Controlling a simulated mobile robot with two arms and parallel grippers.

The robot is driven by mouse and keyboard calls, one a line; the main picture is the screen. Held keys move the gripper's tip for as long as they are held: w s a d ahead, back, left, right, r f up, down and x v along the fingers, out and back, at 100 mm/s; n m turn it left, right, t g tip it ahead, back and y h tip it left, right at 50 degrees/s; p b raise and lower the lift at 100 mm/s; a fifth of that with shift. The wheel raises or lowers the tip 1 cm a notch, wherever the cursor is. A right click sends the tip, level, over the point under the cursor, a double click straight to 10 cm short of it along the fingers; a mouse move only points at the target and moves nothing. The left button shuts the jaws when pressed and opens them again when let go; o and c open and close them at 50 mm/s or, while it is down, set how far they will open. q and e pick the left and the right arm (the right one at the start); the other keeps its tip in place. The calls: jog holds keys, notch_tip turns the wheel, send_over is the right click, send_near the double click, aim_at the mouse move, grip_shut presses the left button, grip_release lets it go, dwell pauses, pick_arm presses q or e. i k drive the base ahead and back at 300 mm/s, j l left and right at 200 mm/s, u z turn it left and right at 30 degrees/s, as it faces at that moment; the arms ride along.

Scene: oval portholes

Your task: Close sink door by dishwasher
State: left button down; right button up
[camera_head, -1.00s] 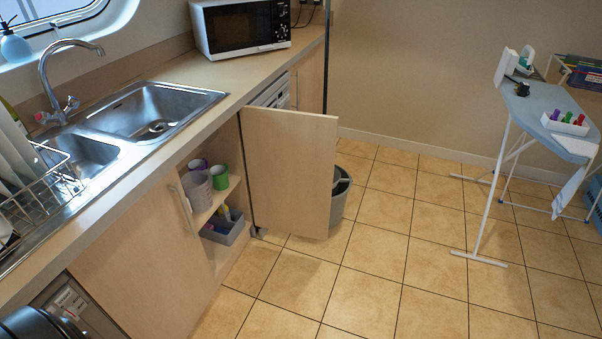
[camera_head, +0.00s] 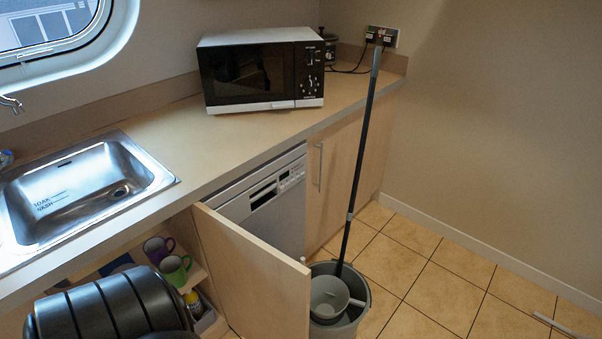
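The light wood sink door (camera_head: 255,270) stands open in the head view, sticking out from the cabinet into the room. Its inner end meets the cabinet front beside the silver dishwasher (camera_head: 270,200), and it hides the dishwasher's lower part. In the open cabinet, a purple mug (camera_head: 158,247) and a green mug (camera_head: 175,270) stand on the shelf. A black ribbed part of my own arm covers the lower left and hides part of the opening. Neither gripper is in view.
A grey bucket (camera_head: 362,318) with a mop handle (camera_head: 362,150) leaning from it stands close to the door's free edge. A metal sink (camera_head: 80,190) and a microwave (camera_head: 262,72) are on the counter.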

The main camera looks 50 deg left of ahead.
aim_at(265, 292)
jog(key=i+u, duration=0.1)
jog(key=i, duration=0.95)
jog(key=i+l, duration=0.2)
jog(key=i, duration=0.85)
jog(key=u, duration=0.45)
jog(key=i+u, duration=0.1)
jog(key=u, duration=0.85)
jog(key=l+u, duration=0.15)
jog(key=u, duration=0.3)
jog(key=i+u, duration=0.1)
jog(key=u, duration=2.1)
